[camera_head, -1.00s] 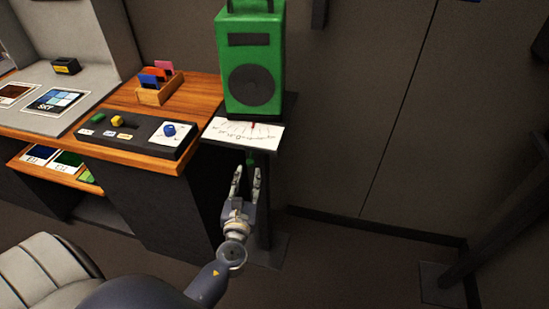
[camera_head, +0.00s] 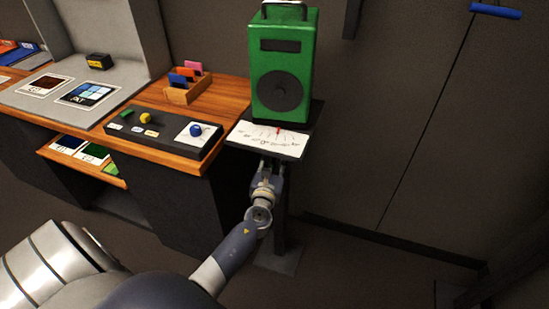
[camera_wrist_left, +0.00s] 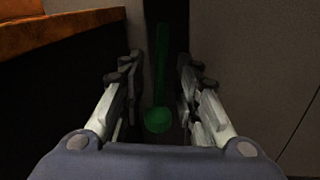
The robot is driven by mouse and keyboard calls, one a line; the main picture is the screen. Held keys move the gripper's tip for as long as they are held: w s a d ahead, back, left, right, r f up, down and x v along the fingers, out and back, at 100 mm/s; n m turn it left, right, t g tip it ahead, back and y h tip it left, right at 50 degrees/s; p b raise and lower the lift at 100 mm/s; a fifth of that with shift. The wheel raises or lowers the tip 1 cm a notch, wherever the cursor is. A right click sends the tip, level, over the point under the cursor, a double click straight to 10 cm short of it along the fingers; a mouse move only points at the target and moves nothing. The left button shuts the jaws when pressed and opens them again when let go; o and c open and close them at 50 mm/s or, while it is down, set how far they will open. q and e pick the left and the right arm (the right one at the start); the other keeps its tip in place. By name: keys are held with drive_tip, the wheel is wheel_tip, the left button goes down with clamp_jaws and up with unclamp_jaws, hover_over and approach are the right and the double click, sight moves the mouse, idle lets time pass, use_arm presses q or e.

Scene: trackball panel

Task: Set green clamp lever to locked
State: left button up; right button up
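The green clamp lever (camera_wrist_left: 160,85) hangs as a dark green bar with a round knob at its lower end in the left wrist view. It lies between the two fingers of my left gripper (camera_wrist_left: 158,80), with gaps visible on both sides. My left gripper (camera_head: 269,167) is open just below the front of the dark stand plate in the head view. The lever is hidden there by the gripper and plate. My right gripper is not in view.
A green speaker-like box (camera_head: 283,65) stands on the stand plate, behind a white dial sheet (camera_head: 268,136) with a red pointer. The wooden desk (camera_head: 225,105) with a black control panel (camera_head: 165,133) is at left. Open floor lies to the right.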

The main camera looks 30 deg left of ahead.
use_arm(q)
clamp_jaws()
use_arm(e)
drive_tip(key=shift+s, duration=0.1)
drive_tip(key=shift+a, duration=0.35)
use_arm(q)
drive_tip(key=shift+a, duration=0.1)
drive_tip(key=s+a+r+m+t+h+p, duration=0.1)
drive_tip(key=a+r+m+t+p, duration=0.1)
drive_tip(key=m, duration=1.5)
wheel_tip(320, 180, up, 2)
drive_tip(key=shift+a+r+t+h+p, duration=0.1)
drive_tip(key=shift+a+t+h+p, duration=0.25)
drive_tip(key=shift+a+p, duration=0.7)
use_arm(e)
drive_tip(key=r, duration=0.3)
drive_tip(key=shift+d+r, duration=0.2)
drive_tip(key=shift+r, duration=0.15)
use_arm(q)
drive_tip(key=shift+a, duration=0.15)
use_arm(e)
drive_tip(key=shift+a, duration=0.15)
